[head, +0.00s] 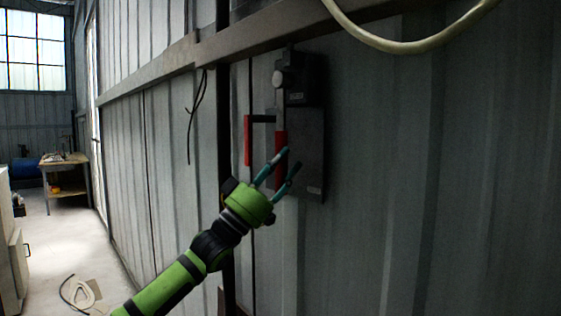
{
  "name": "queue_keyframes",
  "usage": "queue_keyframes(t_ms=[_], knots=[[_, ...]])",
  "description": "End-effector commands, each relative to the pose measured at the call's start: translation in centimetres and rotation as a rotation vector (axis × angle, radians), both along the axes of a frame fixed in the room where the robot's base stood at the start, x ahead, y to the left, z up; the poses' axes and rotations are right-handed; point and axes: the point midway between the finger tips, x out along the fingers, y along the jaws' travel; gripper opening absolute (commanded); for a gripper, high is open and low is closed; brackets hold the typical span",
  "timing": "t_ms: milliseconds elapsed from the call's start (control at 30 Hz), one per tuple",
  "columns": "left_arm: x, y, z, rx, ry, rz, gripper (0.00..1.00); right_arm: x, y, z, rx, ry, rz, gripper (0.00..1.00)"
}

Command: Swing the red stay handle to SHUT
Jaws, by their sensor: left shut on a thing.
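A dark box (311,150) is mounted on the corrugated metal wall. It has a grey round knob (278,78) at its upper left. A red handle (281,143) hangs upright along the box's left side. A second red bar (247,140) stands upright further left, on a short black arm. My left gripper (286,162) reaches up from the lower left, and its teal fingers are closed around the lower part of the red handle by the box. Its fingers hide part of that handle. Which red part is the stay handle, and any SHUT marking, I cannot tell. My right gripper is not in view.
A pale cable (405,46) loops across the top right. A dark wall beam (250,40) runs above the box. Thin black wires (191,120) hang left of it. A wooden table (66,172) stands far left. A pale cable coil (82,293) lies on the floor.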

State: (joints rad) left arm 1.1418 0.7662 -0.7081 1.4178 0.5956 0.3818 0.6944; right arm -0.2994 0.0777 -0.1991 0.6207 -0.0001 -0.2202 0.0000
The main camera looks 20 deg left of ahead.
Motion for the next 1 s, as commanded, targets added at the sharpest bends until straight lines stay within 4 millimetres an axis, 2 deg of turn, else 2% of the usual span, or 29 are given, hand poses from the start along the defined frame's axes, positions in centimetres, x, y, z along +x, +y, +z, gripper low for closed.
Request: queue_keyframes(t_ms=[333, 367, 400, 767, 1000], knots=[[0.1, 0.3, 0.2, 0.004, -0.004, 0.013, 0.0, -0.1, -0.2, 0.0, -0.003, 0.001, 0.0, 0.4], [0.1, 0.3, 0.2, 0.004, -0.004, 0.013, 0.48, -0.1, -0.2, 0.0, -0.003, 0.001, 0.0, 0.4], [0.0, 0.3, 0.2, 0.004, -0.004, 0.013, 0.61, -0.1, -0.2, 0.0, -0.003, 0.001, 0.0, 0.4], [-0.1, 0.2, 0.1, 0.003, -0.004, 0.006, 0.61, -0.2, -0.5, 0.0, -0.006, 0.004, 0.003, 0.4], [-1.5, 1.5, -2.0, 0.005, 0.0, 0.008, 0.61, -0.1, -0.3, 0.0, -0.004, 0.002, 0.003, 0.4]])
